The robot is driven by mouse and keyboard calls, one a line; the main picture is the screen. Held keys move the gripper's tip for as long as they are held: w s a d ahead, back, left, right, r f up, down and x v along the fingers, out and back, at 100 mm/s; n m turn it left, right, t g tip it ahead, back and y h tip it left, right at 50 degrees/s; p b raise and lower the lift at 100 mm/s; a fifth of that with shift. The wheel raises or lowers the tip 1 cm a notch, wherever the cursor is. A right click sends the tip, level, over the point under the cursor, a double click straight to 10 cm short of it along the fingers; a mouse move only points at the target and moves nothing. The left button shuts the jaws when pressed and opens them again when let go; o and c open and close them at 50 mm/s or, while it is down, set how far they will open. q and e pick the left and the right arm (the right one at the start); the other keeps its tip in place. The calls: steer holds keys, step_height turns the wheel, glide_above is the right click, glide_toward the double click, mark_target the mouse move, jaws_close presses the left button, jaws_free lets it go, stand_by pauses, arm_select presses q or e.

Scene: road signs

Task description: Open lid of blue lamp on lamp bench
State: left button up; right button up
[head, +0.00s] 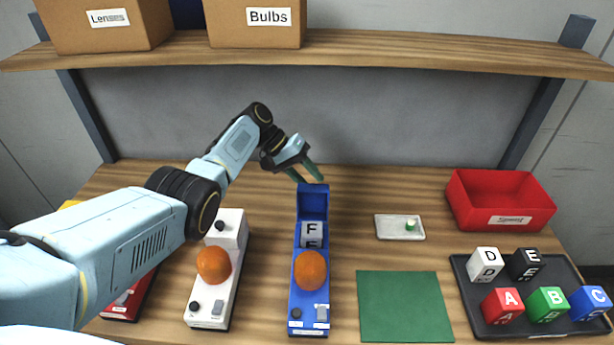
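The blue lamp (296,270) stands on the wooden bench in the middle, with an orange dome (310,270) on it. Its lid (313,203) appears raised at the back, with its hollow inside facing me. A grey block marked F (311,234) shows in the uncovered compartment. My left gripper (308,178) is just above and behind the lid's top edge. Its two dark green fingers are apart, and I see nothing between them. Whether a finger touches the lid is unclear. My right gripper is out of view.
A white lamp (236,255) with its lid down stands left; a red lamp (122,304) is mostly behind my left arm. Right are a green mat (404,305), small tray (388,231), red bin (500,210) and black tray (463,275) of lettered cubes. A shelf (400,52) overhangs.

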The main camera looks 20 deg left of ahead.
arm_select(q)
steer(key=shift+s, duration=0.1)
steer(key=w+v, duration=0.1)
steer(key=v, duration=0.6)
steer(key=shift+s+a+r, duration=0.15)
steer(key=shift+s+r, duration=0.1)
steer(key=shift+s, duration=0.25)
stand_by(0.5)
